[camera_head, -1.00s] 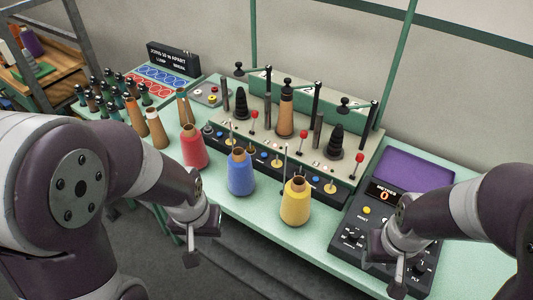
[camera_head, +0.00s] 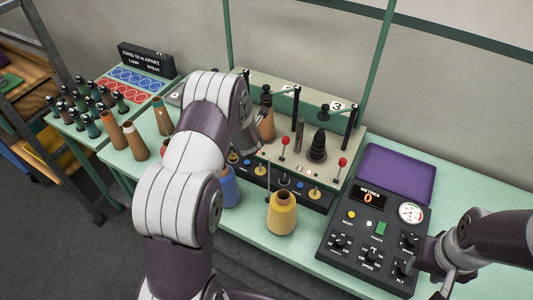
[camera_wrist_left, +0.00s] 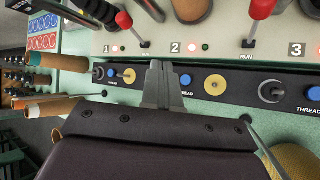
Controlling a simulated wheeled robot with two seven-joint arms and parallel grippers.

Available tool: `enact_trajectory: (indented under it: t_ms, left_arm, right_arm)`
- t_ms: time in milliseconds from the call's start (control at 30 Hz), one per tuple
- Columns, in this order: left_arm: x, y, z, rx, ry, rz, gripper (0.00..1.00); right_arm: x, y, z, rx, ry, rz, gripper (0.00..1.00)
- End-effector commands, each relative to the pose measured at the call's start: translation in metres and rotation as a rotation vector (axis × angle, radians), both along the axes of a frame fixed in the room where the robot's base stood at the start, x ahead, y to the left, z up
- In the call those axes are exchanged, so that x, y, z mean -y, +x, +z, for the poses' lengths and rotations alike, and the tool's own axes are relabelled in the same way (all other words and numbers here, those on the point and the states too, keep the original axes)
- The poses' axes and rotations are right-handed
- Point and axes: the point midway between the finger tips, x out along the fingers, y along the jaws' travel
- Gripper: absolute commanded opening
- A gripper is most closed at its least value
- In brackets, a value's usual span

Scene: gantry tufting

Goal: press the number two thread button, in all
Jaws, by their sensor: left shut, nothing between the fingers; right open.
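The console front (camera_wrist_left: 245,88) carries blue thread buttons in the left wrist view. The blue button under the number 2 label is the number two thread button (camera_wrist_left: 186,80), with a yellow disc (camera_wrist_left: 215,84) to its right. My left gripper (camera_wrist_left: 162,68) is shut and empty; its tips are just left of that button, and I cannot tell whether they touch the panel. My right gripper (camera_head: 440,284) is open, low at the right, partly cut off by the frame's edge.
A yellow thread cone (camera_head: 282,214) and a partly hidden blue cone (camera_head: 230,190) stand before the console. Red-topped levers (camera_wrist_left: 263,10) rise above the panel. A black meter box (camera_head: 362,240) reading 0 stands at the right, near my right arm.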

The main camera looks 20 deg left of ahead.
Motion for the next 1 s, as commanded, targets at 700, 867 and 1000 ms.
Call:
enact_trajectory:
  t_ms: [700,867,1000]
  left_arm:
    - [-0.006,0.002,-0.022,0.03,-0.023,0.057,0.0]
    - [-0.006,0.001,-0.045,0.029,-0.024,0.057,0.0]
    - [-0.006,0.001,-0.066,0.029,-0.024,0.057,0.0]
  right_arm:
    - [0.0,0.0,-0.011,0.0,0.0,0.0,0.43]
    - [0.0,0.0,-0.022,0.0,0.0,0.0,0.43]
    - [0.0,0.0,-0.032,0.0,0.0,0.0,0.43]
